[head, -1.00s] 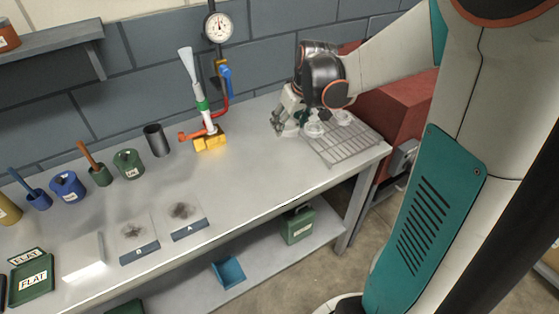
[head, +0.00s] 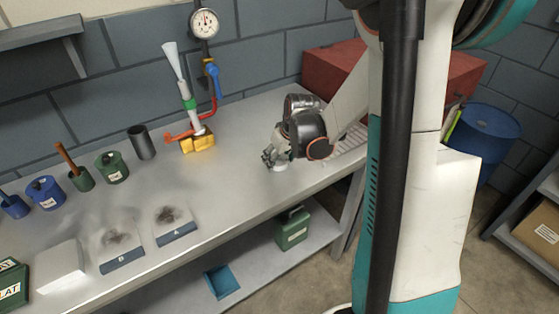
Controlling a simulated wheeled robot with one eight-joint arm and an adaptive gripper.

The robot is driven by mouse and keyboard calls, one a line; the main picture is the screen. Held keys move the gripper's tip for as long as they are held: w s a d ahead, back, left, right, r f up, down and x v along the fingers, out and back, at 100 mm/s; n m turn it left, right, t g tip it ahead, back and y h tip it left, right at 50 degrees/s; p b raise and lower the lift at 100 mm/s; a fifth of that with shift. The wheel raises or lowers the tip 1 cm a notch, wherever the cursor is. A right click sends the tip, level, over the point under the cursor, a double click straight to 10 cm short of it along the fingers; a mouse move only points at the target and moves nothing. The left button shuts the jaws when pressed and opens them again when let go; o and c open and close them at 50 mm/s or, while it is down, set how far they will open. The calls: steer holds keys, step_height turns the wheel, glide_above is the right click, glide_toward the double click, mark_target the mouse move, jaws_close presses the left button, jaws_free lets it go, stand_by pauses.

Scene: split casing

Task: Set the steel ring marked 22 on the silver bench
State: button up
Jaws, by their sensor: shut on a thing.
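The silver bench (head: 235,178) runs across the head view. My gripper (head: 272,160) is low over its right part, jaws pointing down. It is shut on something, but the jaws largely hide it. A small pale round thing (head: 281,167) shows just under the gripper, at or close to the bench top. I cannot tell whether it is held or resting there. No ring and no mark 22 can be read in this view.
A wire rack (head: 352,139) is mostly hidden behind my arm. A yellow-based stand with a funnel (head: 198,142), a dark cup (head: 141,143) and two sooty plates (head: 175,222) stand further left. Bare bench top lies between the plates and my gripper.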

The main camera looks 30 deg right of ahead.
steer(key=o, duration=1.4)
steer(key=shift+f, duration=0.2)
steer(key=p+v, duration=0.4)
steer(key=v, duration=0.8)
steer(key=shift+r, duration=0.15)
